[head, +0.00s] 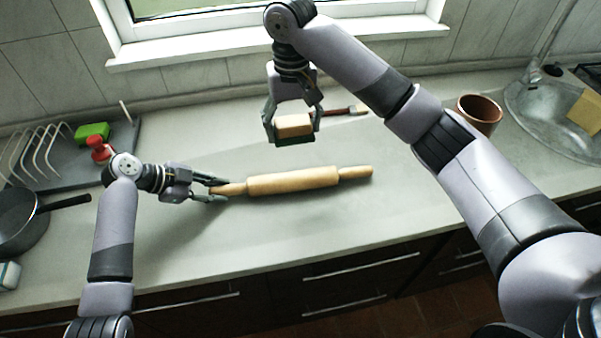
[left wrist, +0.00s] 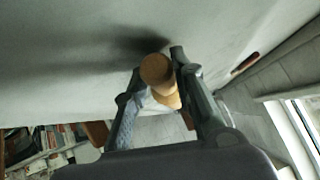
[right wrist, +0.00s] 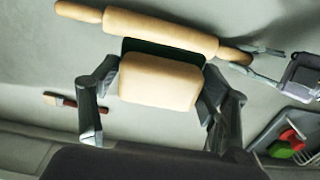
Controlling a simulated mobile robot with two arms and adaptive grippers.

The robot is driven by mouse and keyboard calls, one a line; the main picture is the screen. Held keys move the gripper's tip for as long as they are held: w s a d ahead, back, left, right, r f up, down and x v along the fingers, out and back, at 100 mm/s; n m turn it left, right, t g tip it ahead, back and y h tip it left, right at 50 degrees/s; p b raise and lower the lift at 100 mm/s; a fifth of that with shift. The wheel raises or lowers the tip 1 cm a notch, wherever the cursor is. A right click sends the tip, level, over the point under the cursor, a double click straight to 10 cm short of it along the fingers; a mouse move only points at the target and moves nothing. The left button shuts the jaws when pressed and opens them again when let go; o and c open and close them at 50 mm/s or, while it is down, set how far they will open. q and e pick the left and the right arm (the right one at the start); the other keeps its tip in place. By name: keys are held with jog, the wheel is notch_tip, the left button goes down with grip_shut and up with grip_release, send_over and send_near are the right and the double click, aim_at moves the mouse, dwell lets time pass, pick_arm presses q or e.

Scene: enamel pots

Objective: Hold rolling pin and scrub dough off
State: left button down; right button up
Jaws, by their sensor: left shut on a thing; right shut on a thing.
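The wooden rolling pin (head: 292,183) lies across the grey counter in the head view. My left gripper (head: 222,190) is shut on its left handle; the handle's end (left wrist: 157,72) shows between the fingers in the left wrist view. My right gripper (head: 290,136) is shut on a scrubber (head: 294,126), a pale tan block with a dark green face, held behind and above the pin, apart from it. The scrubber also shows in the right wrist view (right wrist: 158,82), with the rolling pin (right wrist: 160,28) beyond it. I cannot make out dough on the pin.
A brush (head: 345,111) lies behind the scrubber. A brown pot (head: 479,114) stands by the sink (head: 540,125) at right. A dish rack (head: 35,150), green sponge (head: 92,132), red item (head: 99,150) and dark pan (head: 18,222) are at left. The counter in front of the pin is clear.

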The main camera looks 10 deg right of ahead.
jog(key=d, duration=0.7)
pick_arm(q)
jog(key=c, duration=1.4)
grip_release()
notch_tip(320, 180, up, 7)
jog(key=p, duration=0.5)
pick_arm(e)
notch_tip(320, 180, up, 5)
jog(key=shift+r, duration=0.1)
